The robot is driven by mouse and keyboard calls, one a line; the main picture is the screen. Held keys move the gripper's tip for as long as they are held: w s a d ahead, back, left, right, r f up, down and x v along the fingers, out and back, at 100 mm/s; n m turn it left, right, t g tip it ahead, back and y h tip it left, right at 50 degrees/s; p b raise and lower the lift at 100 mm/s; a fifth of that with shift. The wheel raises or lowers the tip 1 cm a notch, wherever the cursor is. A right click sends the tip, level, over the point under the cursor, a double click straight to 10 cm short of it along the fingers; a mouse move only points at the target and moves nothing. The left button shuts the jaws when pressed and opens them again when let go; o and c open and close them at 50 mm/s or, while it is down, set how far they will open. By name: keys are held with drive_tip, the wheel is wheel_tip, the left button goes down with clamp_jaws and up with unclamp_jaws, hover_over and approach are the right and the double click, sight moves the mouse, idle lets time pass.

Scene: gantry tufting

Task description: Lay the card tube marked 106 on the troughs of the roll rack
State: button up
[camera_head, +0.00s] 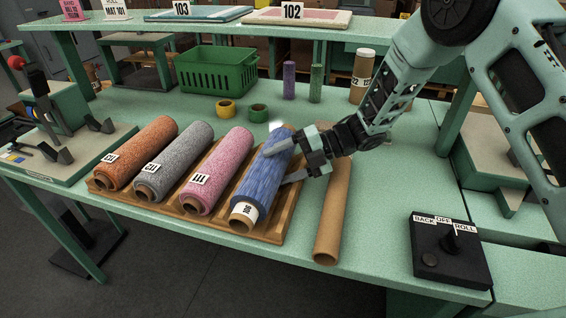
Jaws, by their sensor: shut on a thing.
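The card tube marked 106 (260,175) carries a blue wound covering, with a bare brown end and a white 106 label facing the front. It lies over the right-hand trough of the wooden roll rack (277,231), beside the pink, grey and orange rolls. My gripper (283,164) is shut on the blue roll near its middle, with a finger showing on each side. I cannot tell whether the roll rests fully in the trough or sits slightly above it.
The pink roll (218,172) marked 111 lies close on the left. A bare brown tube (333,210) lies right of the rack. A green basket (219,78), tape rolls (226,108) and upright spools stand behind. A black control box (450,250) sits at front right.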

drive_tip(key=o, duration=1.2)
drive_tip(key=shift+s+d+f, duration=0.15)
drive_tip(key=shift+f, duration=0.15)
drive_tip(key=b+v, duration=0.1)
drive_tip(key=v, duration=0.4)
drive_tip(key=b+v, duration=0.1)
drive_tip(key=v, duration=0.5)
drive_tip(key=b+v, duration=0.1)
drive_tip(key=v, duration=0.5)
drive_tip(key=shift+r, duration=0.5)
